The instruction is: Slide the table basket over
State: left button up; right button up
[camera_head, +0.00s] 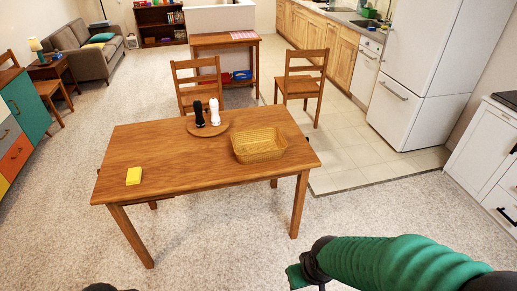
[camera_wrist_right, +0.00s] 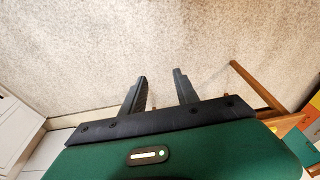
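A woven tan basket (camera_head: 262,154) stands upright on the right half of the wooden table (camera_head: 185,172), near its right edge. It looks empty. My right arm comes in from the lower right of the head view, over the floor in front of the table, well apart from the basket. In the right wrist view my right gripper (camera_wrist_right: 160,77) has its two fingers spread with only carpet between them. My left gripper is not in view; only a dark shape shows at the bottom edge of the head view.
A round wooden board (camera_head: 208,134) with a black shaker (camera_head: 199,114) and a white shaker (camera_head: 215,112) stands left of the basket. A yellow block (camera_head: 134,176) lies at the table's left. Two chairs (camera_head: 195,81) (camera_head: 304,80) stand behind. The table's front middle is clear.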

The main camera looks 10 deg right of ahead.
aim_at(251, 146)
jog(key=i+l+u, duration=0.15)
jog(key=i+l, duration=0.15)
jog(key=i, duration=0.35)
jog(key=i+l+u, duration=0.15)
jog(key=i+l, duration=0.25)
jog(key=i, duration=0.25)
jog(key=i+l+u, duration=0.15)
jog(key=i+l, duration=0.35)
jog(key=i, duration=0.15)
